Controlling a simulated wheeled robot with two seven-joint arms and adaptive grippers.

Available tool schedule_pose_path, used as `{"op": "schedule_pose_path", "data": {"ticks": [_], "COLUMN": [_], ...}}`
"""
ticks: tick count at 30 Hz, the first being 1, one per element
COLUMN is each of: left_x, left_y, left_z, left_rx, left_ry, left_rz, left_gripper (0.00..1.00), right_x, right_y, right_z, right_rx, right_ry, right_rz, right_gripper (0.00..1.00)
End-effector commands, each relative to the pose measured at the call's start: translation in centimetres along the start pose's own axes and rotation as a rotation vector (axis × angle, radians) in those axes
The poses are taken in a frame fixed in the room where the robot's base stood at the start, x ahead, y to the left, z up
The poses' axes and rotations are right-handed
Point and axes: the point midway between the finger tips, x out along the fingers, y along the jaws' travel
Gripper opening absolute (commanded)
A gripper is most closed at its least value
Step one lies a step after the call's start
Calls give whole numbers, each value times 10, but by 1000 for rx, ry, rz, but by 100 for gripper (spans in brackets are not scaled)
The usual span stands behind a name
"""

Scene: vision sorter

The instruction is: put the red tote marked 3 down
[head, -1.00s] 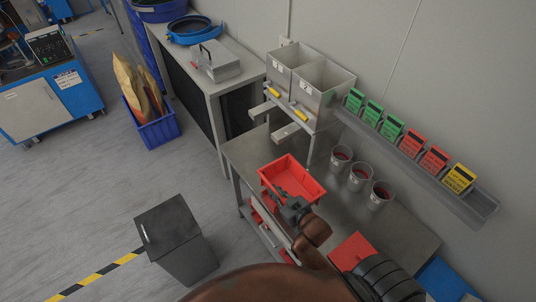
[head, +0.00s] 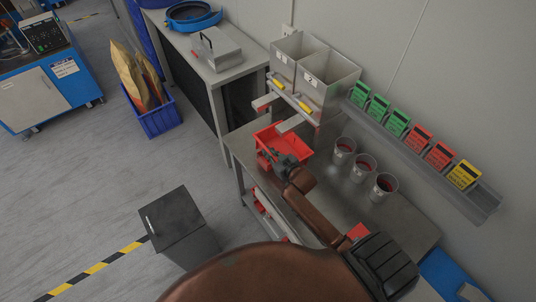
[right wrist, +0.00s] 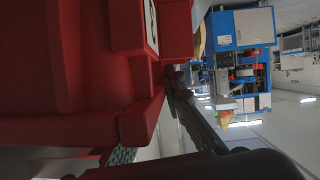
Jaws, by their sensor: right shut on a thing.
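A red open tote (head: 268,135) is at the far left end of the steel bench (head: 328,205), by the two dispensers. It also fills the left of the right wrist view (right wrist: 80,75), where the number on its label cannot be read. My right gripper (head: 276,158) is shut on the tote's near wall; one of its fingers shows in the right wrist view. A dispenser chute (head: 290,123) overlaps the tote's far right part in the head view. I cannot tell whether the tote touches the bench. My left gripper is not in view.
Grey dispensers (head: 330,75) marked 1 and 2 stand behind the tote. Three cups (head: 361,167) stand along the wall side. Another red tote (head: 357,231) shows partly behind my arm. Red totes (head: 265,208) sit on the lower shelf. A dark bin (head: 178,222) stands on the floor.

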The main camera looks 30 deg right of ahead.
Motion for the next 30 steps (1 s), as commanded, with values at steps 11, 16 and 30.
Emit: {"op": "schedule_pose_path", "data": {"ticks": [11,16,30], "left_x": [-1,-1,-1], "left_y": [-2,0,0], "left_z": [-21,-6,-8], "left_rx": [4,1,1], "left_ry": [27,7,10], "left_rz": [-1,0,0], "left_gripper": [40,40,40], "right_x": [20,24,24], "right_y": [-2,-2,-2], "right_z": [17,28,29], "right_rx": [3,-1,1], "right_ry": [-2,1,-1], "right_rz": [1,2,2], "right_gripper": [0,0,26]}}
